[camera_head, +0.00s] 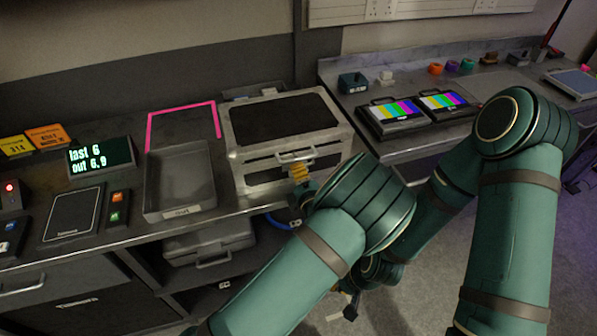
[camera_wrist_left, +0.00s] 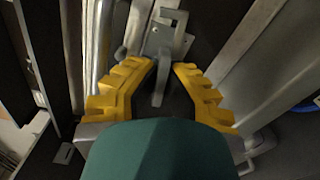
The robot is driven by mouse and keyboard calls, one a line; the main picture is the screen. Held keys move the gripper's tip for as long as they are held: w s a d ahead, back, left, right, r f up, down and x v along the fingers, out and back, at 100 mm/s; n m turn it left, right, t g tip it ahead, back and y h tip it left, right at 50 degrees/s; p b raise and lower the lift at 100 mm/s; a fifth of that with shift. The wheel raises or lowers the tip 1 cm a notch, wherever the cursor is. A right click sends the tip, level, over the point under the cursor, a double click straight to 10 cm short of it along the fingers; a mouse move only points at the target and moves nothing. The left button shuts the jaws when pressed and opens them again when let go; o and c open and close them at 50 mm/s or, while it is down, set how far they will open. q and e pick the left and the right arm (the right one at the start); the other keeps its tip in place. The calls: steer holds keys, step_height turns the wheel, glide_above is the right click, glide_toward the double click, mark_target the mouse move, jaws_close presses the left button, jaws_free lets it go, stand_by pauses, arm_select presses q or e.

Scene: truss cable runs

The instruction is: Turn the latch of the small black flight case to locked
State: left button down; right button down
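The small flight case (camera_head: 285,119) stands on the bench, with a black lid panel and silver edges. Its front faces me and has a silver handle (camera_head: 296,155). The latch (camera_wrist_left: 161,82) is a grey metal lever on a plate in the left wrist view; in the head view my gripper and arm cover it. My left gripper (camera_wrist_left: 165,68) has yellow fingers, spread apart on either side of the lever; contact is unclear. It also shows at the case's front (camera_head: 299,173). My right gripper (camera_head: 352,306) is low near the floor, small and dark, its fingers unclear.
A grey tray (camera_head: 180,213) stands left of the case, in front of a pink outline (camera_head: 181,113). A display (camera_head: 101,156) is further left. Two monitors with colour bars (camera_head: 396,109) stand on the right bench. A grey case (camera_head: 210,245) sits on the shelf below.

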arm_select(q)
steer(key=n, duration=0.4)
steer(key=shift+n, duration=0.3)
steer(key=n+b, duration=0.1)
steer(key=n, duration=0.2)
steer(key=shift+n, duration=0.4)
steer(key=n+b, duration=0.1)
steer(key=n, duration=0.2)
steer(key=n+b, duration=0.1)
steer(key=n, duration=0.2)
steer(key=shift+b, duration=0.4)
steer(key=shift+n, duration=0.6)
steer(key=shift+r+b, duration=0.1)
steer(key=shift+b, duration=0.2)
steer(key=c, duration=1.1)
jaws_free()
